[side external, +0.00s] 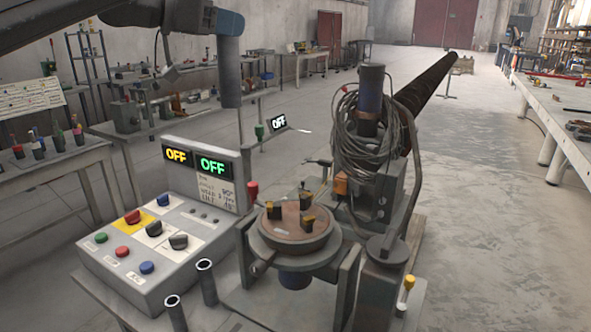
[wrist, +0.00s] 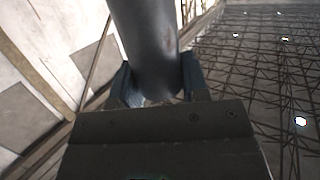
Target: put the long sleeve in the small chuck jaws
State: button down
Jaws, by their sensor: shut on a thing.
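In the wrist view my gripper (wrist: 156,78) is shut on a dark grey round sleeve (wrist: 148,40), which runs up out of the top of the picture. Its far end is out of view. The chuck (side external: 290,236) is a round brown-topped disc on a stand. Three small black and yellow jaws (side external: 274,210) stand on it around a middle with no sleeve in it.
Two dark open-topped tubes (side external: 205,283) stand left of the chuck. A control box (side external: 165,245) with buttons and lit OFF displays is behind them. A cable-wrapped motor (side external: 368,120) and long auger (side external: 430,90) rise behind the chuck. A yellow-knobbed lever (side external: 406,290) is at right.

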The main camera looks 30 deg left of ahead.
aim_at(223, 83)
jog(key=shift+s+d+r+m+g+h, duration=0.3)
jog(key=shift+d+m+h, duration=0.2)
jog(key=shift+d+h, duration=0.15)
notch_tip(223, 83, down, 10)
jog(key=shift+f, duration=0.1)
jog(key=shift+w+f, duration=0.1)
jog(key=shift+f, duration=0.25)
jog(key=w+d+f, duration=0.2)
jog(key=d+f, duration=0.9)
jog(key=shift+d, duration=0.2)
jog(key=shift+f, duration=0.25)
jog(key=c, duration=0.6)
grip_release()
jog(key=shift+f, duration=0.1)
